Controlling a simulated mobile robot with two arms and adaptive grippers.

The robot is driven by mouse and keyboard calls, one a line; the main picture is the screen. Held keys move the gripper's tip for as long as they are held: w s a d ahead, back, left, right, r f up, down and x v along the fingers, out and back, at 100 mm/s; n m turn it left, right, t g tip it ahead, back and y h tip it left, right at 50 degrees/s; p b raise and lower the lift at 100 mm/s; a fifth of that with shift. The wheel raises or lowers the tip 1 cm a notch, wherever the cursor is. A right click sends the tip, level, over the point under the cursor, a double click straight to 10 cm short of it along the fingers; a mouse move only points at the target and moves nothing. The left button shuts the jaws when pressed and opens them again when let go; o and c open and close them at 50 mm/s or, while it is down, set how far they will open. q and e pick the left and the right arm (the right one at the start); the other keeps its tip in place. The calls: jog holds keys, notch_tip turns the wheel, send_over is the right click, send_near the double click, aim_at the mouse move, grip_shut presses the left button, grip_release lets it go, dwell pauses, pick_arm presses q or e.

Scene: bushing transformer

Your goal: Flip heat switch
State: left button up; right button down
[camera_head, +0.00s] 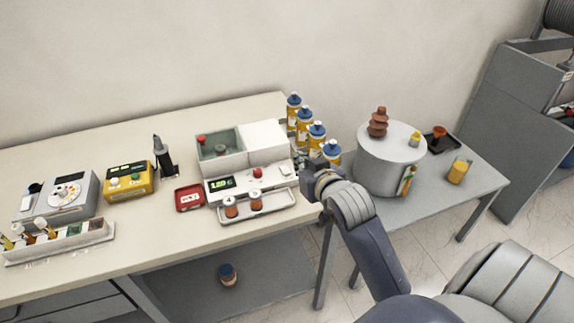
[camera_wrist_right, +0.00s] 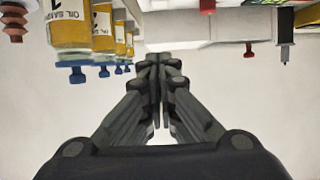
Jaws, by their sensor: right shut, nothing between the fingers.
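The white heating machine (camera_head: 262,142) stands on the bench, with a lit green display (camera_head: 221,184) and a red knob (camera_head: 257,172) on its front panel. A small pale switch (camera_head: 285,170) sits at the right end of that panel; which way it is set is too small to tell. My right gripper (camera_head: 301,162) is at the machine's right end, close beside the switch; contact cannot be told. In the right wrist view its fingers (camera_wrist_right: 160,62) are together and empty, pointing toward the machine's pale body (camera_wrist_right: 185,24). My left gripper is out of view.
Several oil sample bottles (camera_head: 316,135) stand in a row just behind my right gripper. A tray (camera_head: 257,206) with two small brown-and-white parts lies before the machine. A red meter (camera_head: 189,198) is to its left. A grey drum (camera_head: 390,165) stands on the right table.

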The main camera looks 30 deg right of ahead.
jog(key=p, duration=0.2)
send_over(287, 174)
notch_tip(287, 174, down, 3)
jog(key=shift+f, duration=0.15)
notch_tip(287, 174, down, 3)
jog(key=shift+s+r, duration=0.15)
jog(key=shift+s+f, duration=0.15)
jog(key=shift+f, duration=0.6)
